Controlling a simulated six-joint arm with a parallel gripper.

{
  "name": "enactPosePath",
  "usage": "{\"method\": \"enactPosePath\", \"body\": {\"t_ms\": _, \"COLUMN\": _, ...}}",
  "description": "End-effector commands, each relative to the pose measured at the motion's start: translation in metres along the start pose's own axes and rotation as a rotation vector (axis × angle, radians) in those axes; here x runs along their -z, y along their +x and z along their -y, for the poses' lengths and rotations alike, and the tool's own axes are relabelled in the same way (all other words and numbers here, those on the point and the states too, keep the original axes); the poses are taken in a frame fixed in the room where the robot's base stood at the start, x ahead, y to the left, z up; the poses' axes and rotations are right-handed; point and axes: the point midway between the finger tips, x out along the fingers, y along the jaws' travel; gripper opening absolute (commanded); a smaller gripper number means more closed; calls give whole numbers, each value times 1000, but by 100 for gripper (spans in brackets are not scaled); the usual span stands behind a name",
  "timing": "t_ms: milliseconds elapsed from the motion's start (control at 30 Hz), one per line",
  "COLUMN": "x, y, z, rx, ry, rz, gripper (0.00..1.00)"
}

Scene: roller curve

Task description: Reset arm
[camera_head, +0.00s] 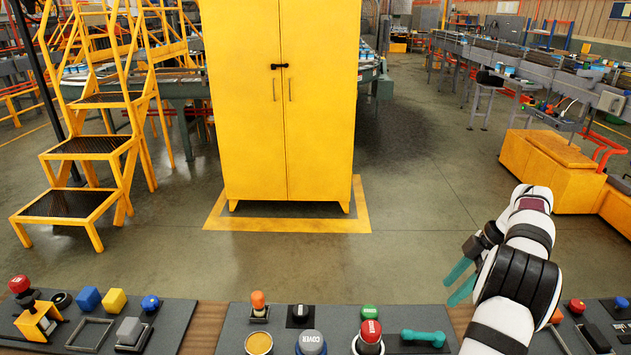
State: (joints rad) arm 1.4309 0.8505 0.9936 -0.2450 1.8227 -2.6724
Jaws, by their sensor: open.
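My arm, white with black bands, rises from the lower right in the head view. My gripper (460,284) has teal fingers that stand apart and point down and left. It is empty and hangs in the air above the right part of the workbench. No object touches the fingers as far as I can see. The arm hides part of the bench between the middle panel and the right panel.
The middle dark panel (236,326) holds a teal dumbbell-shaped piece (423,338), red and green knobs, a grey COVER knob (311,343) and an orange peg (258,304). Side panels hold blocks and buttons. A yellow cabinet (255,120) and yellow stairs (90,145) stand beyond.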

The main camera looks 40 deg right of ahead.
Motion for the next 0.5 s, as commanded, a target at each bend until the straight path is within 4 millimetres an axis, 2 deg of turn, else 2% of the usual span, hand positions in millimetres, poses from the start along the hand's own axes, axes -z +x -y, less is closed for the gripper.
{"method": "enactPosePath", "body": {"t_ms": 67, "x": 57, "y": 0, "z": 3, "rx": 29, "ry": 57, "rz": 21, "gripper": 55}}
{"method": "enactPosePath", "body": {"t_ms": 100, "x": 95, "y": 2, "z": 10, "rx": 48, "ry": 112, "rz": 40, "gripper": 55}}
{"method": "enactPosePath", "body": {"t_ms": 167, "x": 157, "y": 6, "z": 33, "rx": 74, "ry": 209, "rz": 76, "gripper": 55}}
{"method": "enactPosePath", "body": {"t_ms": 200, "x": 195, "y": 10, "z": 54, "rx": 85, "ry": 278, "rz": 104, "gripper": 55}}
{"method": "enactPosePath", "body": {"t_ms": 267, "x": 245, "y": 17, "z": 94, "rx": 93, "ry": 385, "rz": 148, "gripper": 55}}
{"method": "enactPosePath", "body": {"t_ms": 300, "x": 273, "y": 22, "z": 126, "rx": 93, "ry": 457, "rz": 178, "gripper": 55}}
{"method": "enactPosePath", "body": {"t_ms": 367, "x": 305, "y": 31, "z": 182, "rx": 81, "ry": 568, "rz": 222, "gripper": 55}}
{"method": "enactPosePath", "body": {"t_ms": 400, "x": 318, "y": 37, "z": 221, "rx": 67, "ry": 644, "rz": 249, "gripper": 55}}
{"method": "enactPosePath", "body": {"t_ms": 467, "x": 324, "y": 46, "z": 279, "rx": 40, "ry": 757, "rz": 284, "gripper": 55}}
{"method": "enactPosePath", "body": {"t_ms": 500, "x": 320, "y": 52, "z": 313, "rx": 20, "ry": 827, "rz": 302, "gripper": 55}}
